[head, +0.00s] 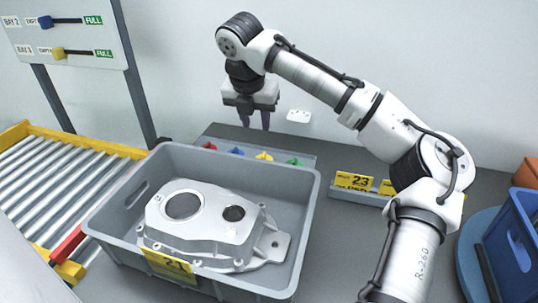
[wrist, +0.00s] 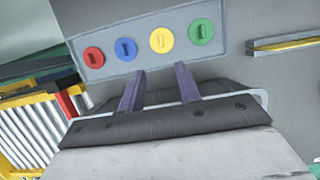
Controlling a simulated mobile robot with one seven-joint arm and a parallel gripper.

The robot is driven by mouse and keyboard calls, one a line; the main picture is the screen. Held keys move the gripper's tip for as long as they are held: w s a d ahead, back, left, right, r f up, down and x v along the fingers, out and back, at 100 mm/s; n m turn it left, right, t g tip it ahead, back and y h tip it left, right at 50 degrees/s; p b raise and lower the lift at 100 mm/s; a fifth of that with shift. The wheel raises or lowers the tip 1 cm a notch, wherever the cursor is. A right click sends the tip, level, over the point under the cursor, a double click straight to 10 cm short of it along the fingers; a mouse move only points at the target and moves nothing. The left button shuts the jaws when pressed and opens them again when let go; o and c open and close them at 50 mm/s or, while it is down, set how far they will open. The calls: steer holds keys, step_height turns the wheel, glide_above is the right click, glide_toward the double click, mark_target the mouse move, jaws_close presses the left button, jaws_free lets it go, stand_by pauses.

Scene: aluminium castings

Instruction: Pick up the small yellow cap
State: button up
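The small yellow cap (head: 264,156) sits on a grey strip (head: 222,143) behind the crate, between a blue cap (head: 236,151) on its left and a green cap (head: 294,162) on its right. In the wrist view the yellow cap (wrist: 162,40) is round with a slot mark, beyond my fingertips. My gripper (head: 254,122) hangs pointing down above and behind the strip. In the wrist view its two purple fingers (wrist: 159,75) are apart with nothing between them. The gripper is open and not touching the cap.
A red cap (head: 209,146) is at the strip's left end. A grey crate (head: 311,215) holding an aluminium casting (head: 205,225) stands in front. A roller conveyor (head: 60,180) is at left. A yellow "23" label (head: 354,181) and blue crate (head: 515,240) are at right.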

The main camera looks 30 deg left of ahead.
glide_above(263, 154)
steer(key=s, duration=0.2)
steer(key=f, duration=0.7)
steer(key=shift+s+d+f+p, duration=0.15)
steer(key=shift+s+d+p, duration=0.05)
steer(key=shift+p, duration=0.1)
steer(key=shift+w+p+x, duration=0.15)
steer(key=shift+p+x, duration=0.15)
steer(key=shift+x, duration=1)
steer(key=shift+w+p+x, duration=0.2)
steer(key=shift+p+x, duration=0.05)
steer(key=shift+x, duration=1.05)
steer(key=shift+d, duration=0.1)
jaws_close()
